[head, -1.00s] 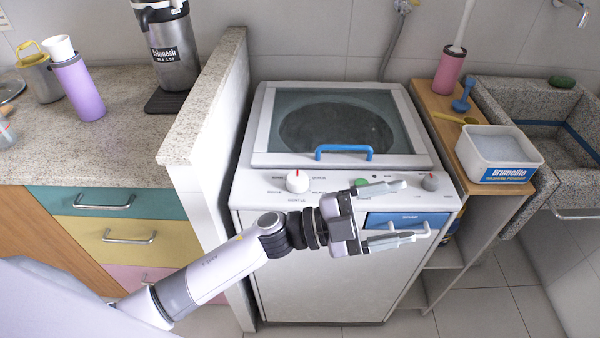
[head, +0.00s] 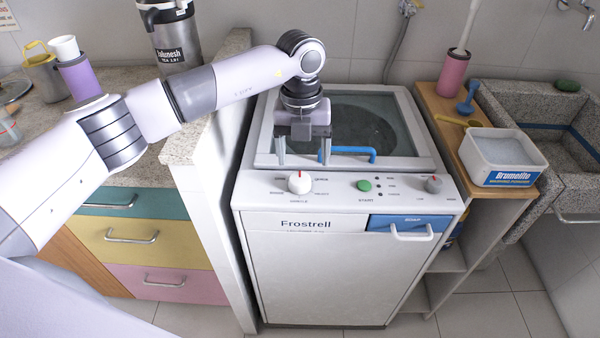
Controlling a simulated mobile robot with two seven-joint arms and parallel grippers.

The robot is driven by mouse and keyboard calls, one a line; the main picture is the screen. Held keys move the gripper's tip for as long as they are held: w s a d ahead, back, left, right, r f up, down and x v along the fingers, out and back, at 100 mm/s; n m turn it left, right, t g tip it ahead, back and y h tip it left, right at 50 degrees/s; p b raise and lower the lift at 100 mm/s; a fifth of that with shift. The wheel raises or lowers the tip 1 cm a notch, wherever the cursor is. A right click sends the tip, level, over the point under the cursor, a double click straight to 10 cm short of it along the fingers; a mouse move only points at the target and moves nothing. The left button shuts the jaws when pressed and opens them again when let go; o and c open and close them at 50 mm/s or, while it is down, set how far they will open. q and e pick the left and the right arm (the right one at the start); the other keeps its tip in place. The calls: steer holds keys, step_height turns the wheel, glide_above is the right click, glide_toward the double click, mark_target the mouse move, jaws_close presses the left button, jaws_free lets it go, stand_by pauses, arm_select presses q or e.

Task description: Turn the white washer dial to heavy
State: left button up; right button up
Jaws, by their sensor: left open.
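The white washer dial (head: 299,183) sits at the left of the washer's front control panel, with a red mark at its top. Small labels surround it, too small to read surely. My left gripper (head: 303,160) is open and points down over the lid, just behind and above the dial. Its two fingers stand apart to left and right, with nothing between them. It does not appear to touch the dial. The washer (head: 320,265) has its lid down. My right gripper is not in view.
A blue lid handle (head: 350,151) is close to the gripper's right finger. A green start button (head: 364,186) and a grey dial (head: 433,184) share the panel. A blue soap drawer (head: 410,222) is below. A stone-topped partition (head: 205,125) stands left; a washing powder box (head: 500,157) stands right.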

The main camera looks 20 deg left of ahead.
mark_target(300, 178)
arm_select(q)
steer(key=shift+w+a+r, duration=0.15)
steer(key=shift+w+a, duration=0.05)
steer(key=shift+a, duration=0.2)
steer(key=shift+a+f, duration=0.1)
steer(key=shift+f, duration=0.2)
steer(key=shift+f+p, duration=0.45)
steer(key=shift+f, duration=2.7)
steer(key=c, duration=1)
